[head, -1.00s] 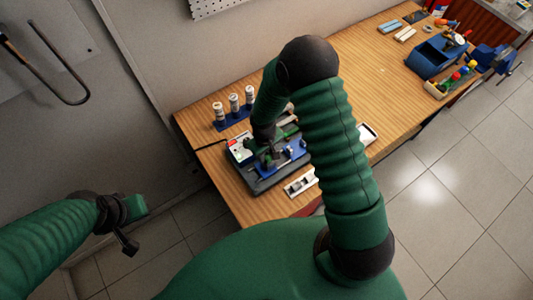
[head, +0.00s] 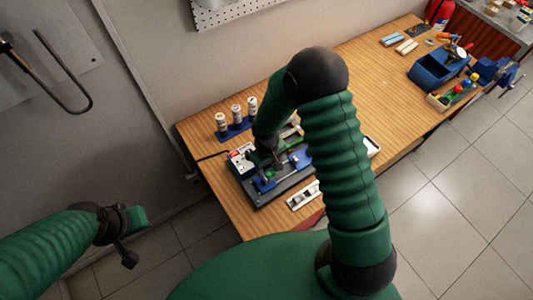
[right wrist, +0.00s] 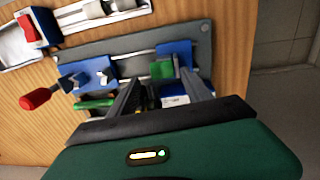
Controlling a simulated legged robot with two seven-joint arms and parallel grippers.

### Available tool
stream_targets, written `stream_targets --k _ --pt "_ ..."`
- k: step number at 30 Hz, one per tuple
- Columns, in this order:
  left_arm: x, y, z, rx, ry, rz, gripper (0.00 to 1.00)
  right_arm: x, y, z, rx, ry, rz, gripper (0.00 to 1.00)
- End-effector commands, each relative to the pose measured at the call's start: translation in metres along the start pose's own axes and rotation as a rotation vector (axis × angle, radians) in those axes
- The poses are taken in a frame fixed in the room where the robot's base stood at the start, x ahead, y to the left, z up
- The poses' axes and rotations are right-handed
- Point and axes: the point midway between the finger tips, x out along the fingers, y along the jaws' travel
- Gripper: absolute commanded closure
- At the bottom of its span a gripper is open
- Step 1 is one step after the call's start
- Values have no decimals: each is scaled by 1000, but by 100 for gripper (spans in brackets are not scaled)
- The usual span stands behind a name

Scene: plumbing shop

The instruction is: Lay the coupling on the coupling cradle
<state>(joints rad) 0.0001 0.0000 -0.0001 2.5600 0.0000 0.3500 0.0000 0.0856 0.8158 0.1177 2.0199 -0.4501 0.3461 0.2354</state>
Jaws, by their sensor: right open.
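My right gripper (head: 270,158) is low over the dark fixture plate on the bench. In the right wrist view its jaws (right wrist: 163,85) are open around the area of a small green block (right wrist: 162,69) and a white-and-blue part; contact is unclear. A white holder (head: 303,195) with a pale cylindrical piece lies beside the plate; it also shows at the top of the right wrist view (right wrist: 75,24). I cannot tell for certain which piece is the coupling or which is its cradle. My left gripper (head: 130,236) hangs off the bench; its jaw opening is unclear.
The fixture plate (right wrist: 202,32) carries blue blocks (right wrist: 88,76) and a red-handled part (right wrist: 36,98). Several pale cylinders stand in a blue rack (head: 234,132) behind it. A blue bin (head: 437,70) and a vise (head: 492,72) are at the far right. The middle bench top is clear.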

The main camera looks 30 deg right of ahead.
Motion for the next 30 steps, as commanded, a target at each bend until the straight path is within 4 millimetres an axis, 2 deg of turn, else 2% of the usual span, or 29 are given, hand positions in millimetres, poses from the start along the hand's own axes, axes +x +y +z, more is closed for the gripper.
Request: stream_targets --k 12,18,23,25,28,30 --pt "17 0 4 0 0 0 100 -122 -2 -4 3 29 7 43" --pt "19 0 5 0 0 0 100 -153 -3 -4 2 27 6 43" --pt "19 0 4 0 0 0 100 -158 -3 -4 1 26 5 43" --pt "24 0 6 0 0 0 100 -152 -4 -2 4 30 5 43" --pt "49 0 11 0 0 0 100 -127 -8 12 22 55 2 43" --pt "74 0 18 0 0 0 100 -101 -12 28 49 89 -4 43"
